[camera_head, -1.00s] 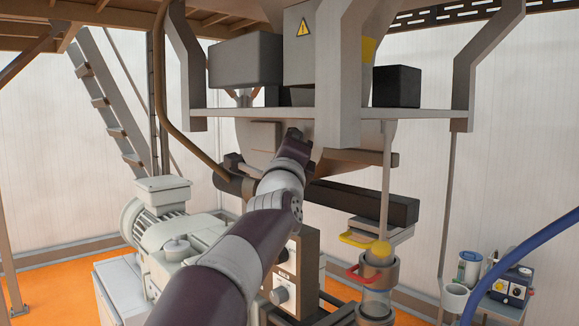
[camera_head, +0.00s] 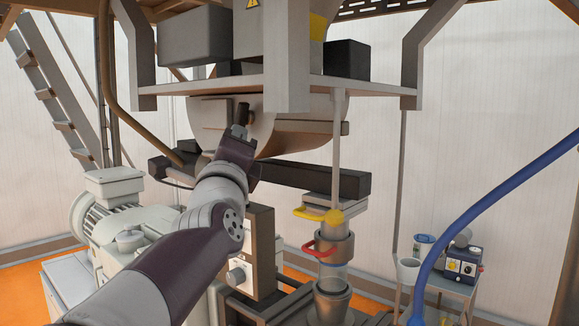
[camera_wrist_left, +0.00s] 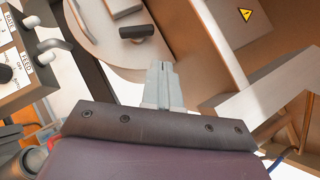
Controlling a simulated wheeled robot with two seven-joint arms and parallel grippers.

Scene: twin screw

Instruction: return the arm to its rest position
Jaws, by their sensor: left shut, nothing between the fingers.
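My left arm comes in from the lower left in the head view and reaches up toward the machine's large round drum (camera_head: 275,125). My left gripper (camera_head: 239,130) is shut and empty in front of the drum, just below a dark handle (camera_head: 243,113). In the left wrist view the closed fingers (camera_wrist_left: 162,70) point toward the drum's round face (camera_wrist_left: 105,45). The dark handle (camera_wrist_left: 137,32) lies just beyond the fingertips there, with a gap visible between them. My right gripper is not in view.
A blue hose (camera_head: 470,210) crosses at right, before a small table (camera_head: 448,283).

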